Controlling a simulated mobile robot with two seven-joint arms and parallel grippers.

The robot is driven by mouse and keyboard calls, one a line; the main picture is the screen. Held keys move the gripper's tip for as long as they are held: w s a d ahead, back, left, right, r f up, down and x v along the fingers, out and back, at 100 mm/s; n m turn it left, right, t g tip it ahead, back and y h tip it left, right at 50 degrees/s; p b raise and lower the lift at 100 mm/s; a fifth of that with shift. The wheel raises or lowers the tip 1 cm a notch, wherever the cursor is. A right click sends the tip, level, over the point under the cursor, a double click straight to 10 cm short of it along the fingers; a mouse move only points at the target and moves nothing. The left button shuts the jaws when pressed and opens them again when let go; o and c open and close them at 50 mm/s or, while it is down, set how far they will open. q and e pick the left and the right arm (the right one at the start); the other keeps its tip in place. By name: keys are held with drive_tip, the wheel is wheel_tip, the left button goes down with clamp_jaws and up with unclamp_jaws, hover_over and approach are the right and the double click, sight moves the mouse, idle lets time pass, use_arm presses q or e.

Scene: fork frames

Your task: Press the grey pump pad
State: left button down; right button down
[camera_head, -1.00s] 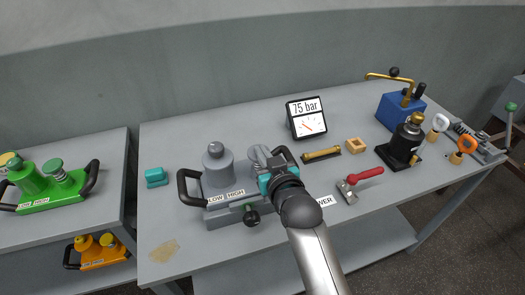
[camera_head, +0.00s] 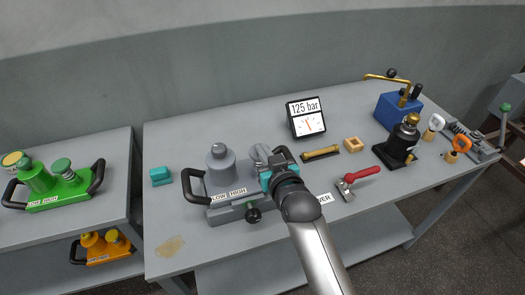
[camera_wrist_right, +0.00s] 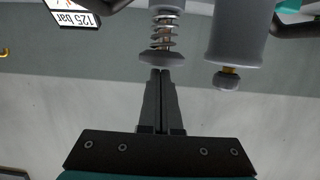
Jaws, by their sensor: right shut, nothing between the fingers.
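The grey pump (camera_head: 228,212) stands on the table with LOW and HIGH labels and black handles. Its round grey pad (camera_wrist_right: 162,59) sits on a coil spring in the right wrist view. In the head view the pad is largely hidden behind my right gripper (camera_head: 266,161). My right gripper, also in the wrist view (camera_wrist_right: 160,72), is shut and empty, with its fingertips at the pad's face and seemingly touching it. The gauge display (camera_head: 306,118) behind the pump reads 125 bar. My left gripper is out of view.
A teal block (camera_head: 161,176) lies left of the pump. A red-handled lever valve (camera_head: 358,181), a brass cylinder (camera_head: 321,153) and a black pump (camera_head: 402,145) are to the right. A green pump (camera_head: 60,187) stands on the left bench, an orange one (camera_head: 101,246) below.

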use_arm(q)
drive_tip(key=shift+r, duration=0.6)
use_arm(e)
drive_tip(key=v, duration=1)
drive_tip(key=shift+r, duration=0.35)
use_arm(q)
drive_tip(key=shift+p, duration=0.3)
idle(2.2)
